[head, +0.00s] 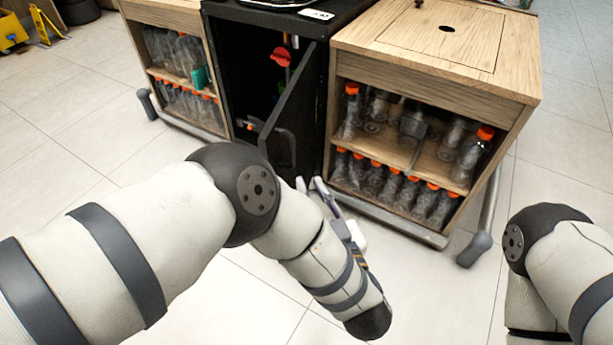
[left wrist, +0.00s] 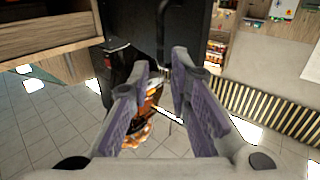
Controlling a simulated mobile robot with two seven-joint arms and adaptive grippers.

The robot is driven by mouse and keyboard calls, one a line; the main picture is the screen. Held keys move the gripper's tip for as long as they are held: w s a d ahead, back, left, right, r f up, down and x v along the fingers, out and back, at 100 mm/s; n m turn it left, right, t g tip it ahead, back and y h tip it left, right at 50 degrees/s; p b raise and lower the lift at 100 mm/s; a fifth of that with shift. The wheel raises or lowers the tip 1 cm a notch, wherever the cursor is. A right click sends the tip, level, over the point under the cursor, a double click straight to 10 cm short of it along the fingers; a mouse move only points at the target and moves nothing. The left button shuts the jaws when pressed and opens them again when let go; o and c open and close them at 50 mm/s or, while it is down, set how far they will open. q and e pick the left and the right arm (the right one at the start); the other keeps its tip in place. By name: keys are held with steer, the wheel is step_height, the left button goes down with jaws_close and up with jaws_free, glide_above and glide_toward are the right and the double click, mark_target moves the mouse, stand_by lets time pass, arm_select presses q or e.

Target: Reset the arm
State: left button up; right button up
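My left arm comes in from the left in the head view and bends at the elbow toward the juicer cabinet. My left gripper (head: 311,186) is near the open black door (head: 293,122) of the cabinet, low in front of it. In the left wrist view the two purple-padded fingers of the left gripper (left wrist: 158,85) stand apart with nothing between them. The dark door with its handle (left wrist: 165,25) shows beyond the fingertips. My right arm shows at the right edge of the head view; its gripper is out of view.
Wooden cabinets with bottles with orange caps (head: 352,90) stand on both sides of the black juicer cabinet (head: 240,70). A grey-tipped metal bar (head: 474,250) juts out at the right cabinet's base. The tiled floor (head: 100,150) is open. Yellow equipment (head: 12,32) stands at the far left.

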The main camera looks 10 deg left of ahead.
stand_by(0.3)
